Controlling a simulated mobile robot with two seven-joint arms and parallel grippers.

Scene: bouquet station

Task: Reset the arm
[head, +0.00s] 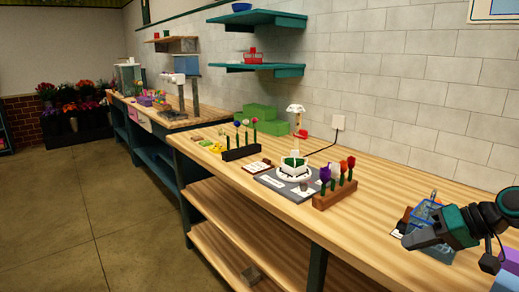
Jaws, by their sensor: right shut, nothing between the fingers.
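My right gripper (412,238) is at the lower right, over the right end of the wooden workbench (400,178). Its dark fingers point left, and they are shut and empty. A blue see-through container (428,210) is just behind it, partly hidden by my gripper and arm. I cannot tell whether the gripper touches it. My left gripper is not in view.
A wooden flower rack (335,196) and a grey mat (277,187) with a white round holder (294,168) stand mid-bench. A dark flower rack (240,152) and green boxes (262,117) are farther back. The bench's front middle is clear.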

